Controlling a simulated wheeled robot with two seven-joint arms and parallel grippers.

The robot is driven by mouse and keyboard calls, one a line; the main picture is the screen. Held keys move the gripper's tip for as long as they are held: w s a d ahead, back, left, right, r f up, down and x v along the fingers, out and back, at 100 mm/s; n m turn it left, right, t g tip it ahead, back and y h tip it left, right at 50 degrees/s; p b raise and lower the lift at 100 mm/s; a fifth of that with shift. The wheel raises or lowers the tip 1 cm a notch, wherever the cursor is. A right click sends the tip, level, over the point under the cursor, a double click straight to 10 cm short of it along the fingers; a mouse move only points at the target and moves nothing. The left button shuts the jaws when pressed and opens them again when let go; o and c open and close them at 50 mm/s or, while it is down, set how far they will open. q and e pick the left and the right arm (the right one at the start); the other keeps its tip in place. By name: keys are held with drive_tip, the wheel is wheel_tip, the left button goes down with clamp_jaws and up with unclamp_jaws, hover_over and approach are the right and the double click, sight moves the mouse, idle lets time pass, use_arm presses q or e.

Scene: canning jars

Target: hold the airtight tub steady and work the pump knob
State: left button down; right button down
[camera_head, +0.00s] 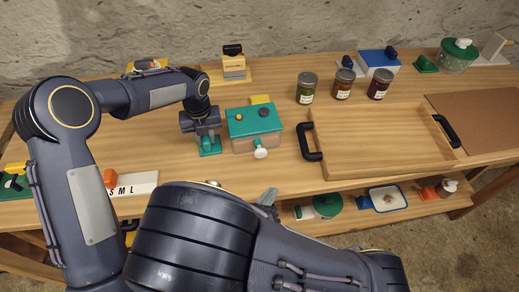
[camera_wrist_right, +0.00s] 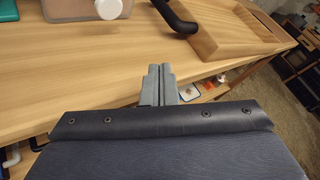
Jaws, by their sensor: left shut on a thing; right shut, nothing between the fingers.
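The airtight tub (camera_head: 243,145) has a teal lid and a see-through pinkish body, and stands upright on the table. A white knob (camera_head: 260,153) sticks out at its front, and a small dark knob (camera_head: 264,112) sits on the lid. My left gripper (camera_head: 209,144) is shut at the tub's left side, by a teal piece; its exact contact is hard to see. My right gripper (camera_wrist_right: 160,70) is shut and empty, in front of the tub and apart from it. The tub's lower part (camera_wrist_right: 60,8) and the white knob (camera_wrist_right: 105,8) show cut off in the right wrist view.
A wooden tray (camera_head: 375,135) with black handles lies right of the tub. Several filled jars (camera_head: 306,88) stand behind the tray. A size-marked S M L board (camera_head: 135,184) is at the left. The table in front of the tub is bare. A lower shelf (camera_head: 350,223) holds more items.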

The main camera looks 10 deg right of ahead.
sight(261, 155)
drive_tip(key=shift+w, duration=0.1)
drive_tip(key=shift+w+a, duration=0.15)
drive_tip(key=shift+w, duration=2.05)
drive_tip(key=shift+w+a, duration=0.15)
drive_tip(key=shift+w, duration=2.05)
drive_tip(key=shift+w, duration=0.1)
drive_tip(key=shift+w, duration=0.3)
drive_tip(key=shift+w+a, duration=0.15)
drive_tip(key=shift+w, duration=1.05)
drive_tip(key=shift+s, duration=1.65)
drive_tip(key=shift+s, duration=0.1)
drive_tip(key=shift+s+d, duration=0.15)
drive_tip(key=shift+s, duration=1.05)
drive_tip(key=shift+s+d, duration=0.15)
drive_tip(key=shift+s, duration=1.05)
